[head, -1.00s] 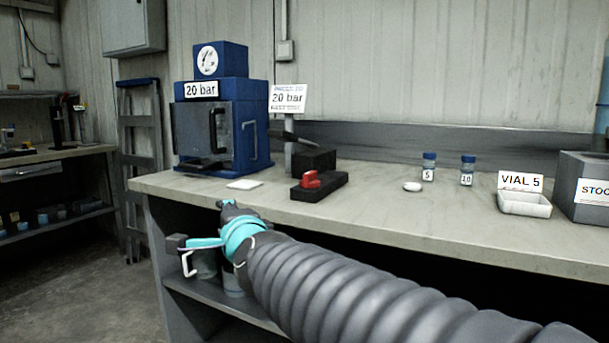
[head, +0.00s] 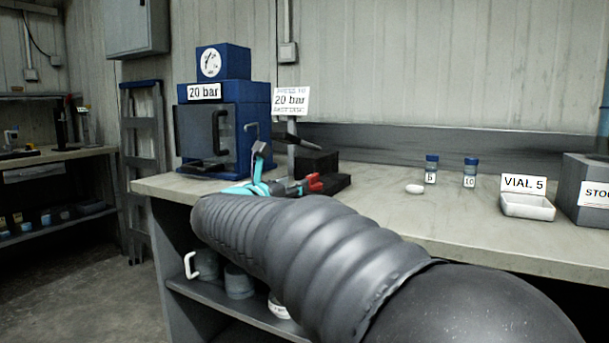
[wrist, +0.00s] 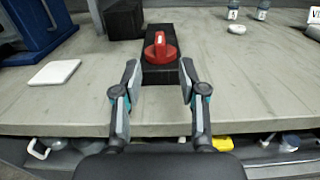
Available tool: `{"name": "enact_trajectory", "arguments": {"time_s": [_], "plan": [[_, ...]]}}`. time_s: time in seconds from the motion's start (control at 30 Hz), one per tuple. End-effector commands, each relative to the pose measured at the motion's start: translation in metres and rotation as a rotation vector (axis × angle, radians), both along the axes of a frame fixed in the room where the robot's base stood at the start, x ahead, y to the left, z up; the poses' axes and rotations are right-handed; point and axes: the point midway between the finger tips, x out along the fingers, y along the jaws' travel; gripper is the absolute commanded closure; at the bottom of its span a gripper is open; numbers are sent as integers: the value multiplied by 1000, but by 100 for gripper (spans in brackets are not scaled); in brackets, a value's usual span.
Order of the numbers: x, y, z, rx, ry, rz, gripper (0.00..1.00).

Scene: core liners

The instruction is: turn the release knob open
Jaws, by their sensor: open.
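The red release knob (wrist: 159,47) sits on a black block (wrist: 162,74) on the bench, seen ahead of my gripper in the wrist view. In the head view the red knob (head: 314,182) shows just right of my gripper's fingers. My gripper (wrist: 158,80) is open, with one finger on each side of the black block's near end and the knob just beyond the fingertips. Nothing is between the fingers except the view of the block. In the head view my arm hides most of my gripper and the block's front.
A blue press (head: 222,130) with a gauge and a 20 bar label stands left. A dark block (head: 318,161) and a sign post (head: 291,140) stand behind the knob. Two vials (head: 431,170), a white tray (head: 527,207) and a grey box (head: 590,190) are right. A white pad (wrist: 54,74) lies left.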

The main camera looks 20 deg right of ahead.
Motion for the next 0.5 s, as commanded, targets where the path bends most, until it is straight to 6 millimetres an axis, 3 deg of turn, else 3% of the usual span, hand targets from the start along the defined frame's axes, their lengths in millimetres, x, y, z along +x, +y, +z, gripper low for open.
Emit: {"name": "enact_trajectory", "arguments": {"time_s": [0.5], "plan": [[55, -72, 2, -3, 2, -2, 58]]}}
